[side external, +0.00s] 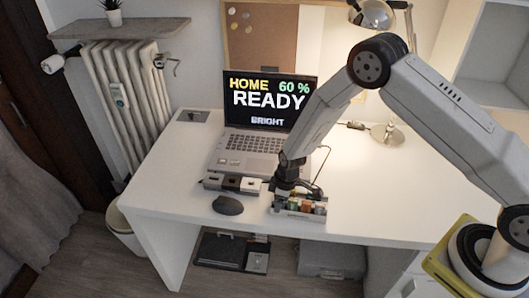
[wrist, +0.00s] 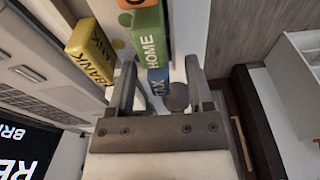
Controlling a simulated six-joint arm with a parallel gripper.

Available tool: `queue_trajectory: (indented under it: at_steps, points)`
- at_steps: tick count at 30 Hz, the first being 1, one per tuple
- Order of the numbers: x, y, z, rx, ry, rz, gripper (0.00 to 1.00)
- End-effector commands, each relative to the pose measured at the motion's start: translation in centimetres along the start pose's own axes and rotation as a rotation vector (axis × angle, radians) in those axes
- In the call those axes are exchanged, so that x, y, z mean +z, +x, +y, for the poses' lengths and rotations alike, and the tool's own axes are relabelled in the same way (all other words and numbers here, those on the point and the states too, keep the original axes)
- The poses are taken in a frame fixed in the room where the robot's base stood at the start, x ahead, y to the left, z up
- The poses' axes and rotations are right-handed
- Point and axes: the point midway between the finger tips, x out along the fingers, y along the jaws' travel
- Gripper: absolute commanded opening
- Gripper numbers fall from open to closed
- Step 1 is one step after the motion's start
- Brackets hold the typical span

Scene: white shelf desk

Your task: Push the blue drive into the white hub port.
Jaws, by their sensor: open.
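The blue drive (wrist: 157,75) shows in the wrist view between the two fingers of my gripper (wrist: 161,72), with part of a label visible. The fingers stand apart on either side of it; I cannot tell whether they touch it. In the side view my gripper (side external: 289,190) is low over the drive tray (side external: 299,215) at the desk's front edge and hides part of it.
A green drive (wrist: 149,36) marked HOME is just beyond the blue one, and a yellow drive (wrist: 91,50) marked BANK lies left. A dark mouse (side external: 228,205) is beside the tray. The laptop (side external: 262,115) stands behind, its screen reading READY.

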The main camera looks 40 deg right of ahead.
Motion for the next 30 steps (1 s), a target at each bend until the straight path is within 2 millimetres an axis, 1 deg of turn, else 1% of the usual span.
queue_trajectory:
  at_steps: [1, 2, 3, 5, 6, 8, 22, 26, 30]
  points:
    - [0.0, 0.0, 0.0, 0.0, 0.0, 0.0, 0.66]
    - [0.0, 0.0, 0.0, 0.0, 0.0, 0.0, 0.63]
    - [0.0, 0.0, 0.0, 0.0, 0.0, 0.0, 0.5]
    - [0.0, 0.0, 0.0, 0.0, 0.0, 0.0, 0.31]
    - [0.0, 0.0, 0.0, 0.0, 0.0, 0.0, 0.19]
    - [0.0, 0.0, 0.0, 0.0, 0.0, 0.0, 0.0]
    - [-0.1, -0.3, 0.0, 0.001, 0.0, 0.001, 0.0]
    - [-0.2, -1.0, 0.0, 0.001, 0.001, 0.002, 0.0]
    - [-0.4, -2.3, 0.0, 0.001, 0.0, 0.002, 0.0]
